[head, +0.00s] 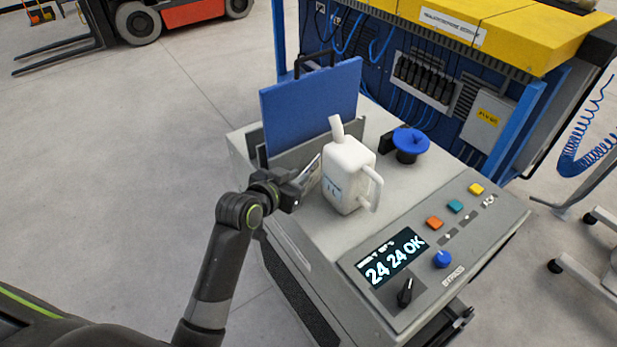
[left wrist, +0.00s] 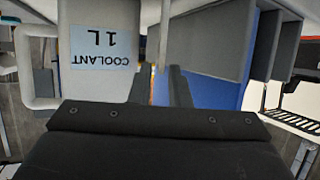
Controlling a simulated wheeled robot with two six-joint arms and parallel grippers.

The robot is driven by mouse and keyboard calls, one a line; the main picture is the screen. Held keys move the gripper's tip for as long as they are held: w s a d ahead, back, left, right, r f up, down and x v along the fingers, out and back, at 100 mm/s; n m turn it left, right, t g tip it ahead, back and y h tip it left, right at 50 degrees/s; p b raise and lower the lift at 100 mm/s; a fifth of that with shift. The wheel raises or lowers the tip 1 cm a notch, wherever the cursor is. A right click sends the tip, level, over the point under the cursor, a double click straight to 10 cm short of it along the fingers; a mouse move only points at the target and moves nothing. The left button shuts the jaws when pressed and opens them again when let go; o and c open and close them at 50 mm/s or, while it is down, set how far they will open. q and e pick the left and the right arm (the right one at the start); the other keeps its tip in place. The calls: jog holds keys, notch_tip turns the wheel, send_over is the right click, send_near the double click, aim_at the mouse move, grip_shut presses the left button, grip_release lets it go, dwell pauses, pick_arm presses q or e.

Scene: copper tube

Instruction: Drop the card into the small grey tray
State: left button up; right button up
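A thin, pale card-like piece (head: 310,172) with dark markings stands tilted between the jug and my left gripper (head: 299,181). I cannot tell whether the fingertips touch it. In the left wrist view, the dark fingers of my left gripper (left wrist: 160,85) stand apart with a gap between them, and a thin pale edge (left wrist: 165,40) rises beyond them. A grey holder with upright walls (head: 290,156) stands behind the jug; it also shows in the left wrist view (left wrist: 215,35). I cannot tell whether it is the small grey tray. My right gripper is out of view.
A white coolant jug (head: 342,175) stands close beside the left gripper. A blue panel (head: 312,108) stands upright in the holder. A blue-topped knob (head: 411,140) and a display panel (head: 390,256) are on the grey cabinet. Part of its top behind the jug is clear.

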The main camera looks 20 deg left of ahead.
aim_at(306, 169)
pick_arm(q)
jog(key=shift+r+p+x, duration=0.2)
jog(key=shift+p+x, duration=0.2)
jog(key=shift+x, duration=0.65)
jog(key=shift+r+p+x, duration=0.2)
jog(key=shift+p+x, duration=0.2)
jog(key=shift+x, duration=1.6)
jog(key=shift+s, duration=0.1)
grip_shut()
